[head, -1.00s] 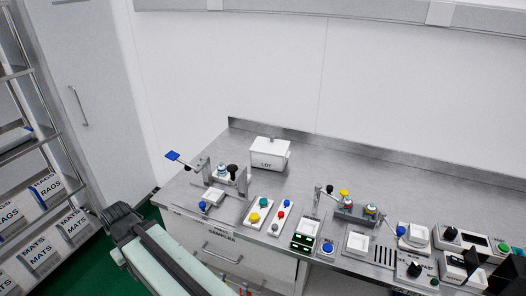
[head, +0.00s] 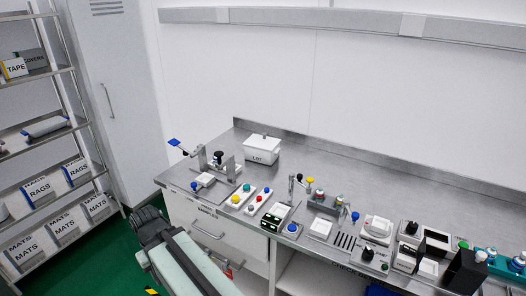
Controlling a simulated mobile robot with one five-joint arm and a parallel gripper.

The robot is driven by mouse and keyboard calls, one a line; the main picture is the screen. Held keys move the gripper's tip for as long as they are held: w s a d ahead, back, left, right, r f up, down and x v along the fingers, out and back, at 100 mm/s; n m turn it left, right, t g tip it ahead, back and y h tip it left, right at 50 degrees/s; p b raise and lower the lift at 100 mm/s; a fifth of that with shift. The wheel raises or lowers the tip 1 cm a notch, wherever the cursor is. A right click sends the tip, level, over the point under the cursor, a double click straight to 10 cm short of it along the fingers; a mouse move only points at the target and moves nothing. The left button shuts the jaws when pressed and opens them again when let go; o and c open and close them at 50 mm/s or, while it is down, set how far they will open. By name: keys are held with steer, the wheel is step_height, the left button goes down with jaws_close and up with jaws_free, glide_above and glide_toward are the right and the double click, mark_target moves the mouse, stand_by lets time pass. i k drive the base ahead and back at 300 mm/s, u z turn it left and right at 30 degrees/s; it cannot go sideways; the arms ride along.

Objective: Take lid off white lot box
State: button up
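The white lot box (head: 261,153) stands near the back of the steel bench, towards its left end, with "LOT" on its front. Its white lid (head: 264,138), with a small dark knob in the middle, sits on top of it. My arm shows at the lower left, in front of the bench and well apart from the box. My gripper's fingers cannot be made out in this view.
The steel bench (head: 350,165) has free room right of the lot box along the back. A clamp fixture (head: 217,165) stands left of the box. Button panels (head: 240,197) and other devices line the front. Shelves with boxes (head: 38,190) stand at the far left.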

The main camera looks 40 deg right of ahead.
mark_target(261, 141)
steer(key=z, duration=0.15)
steer(key=i, duration=0.9)
steer(key=u, duration=0.05)
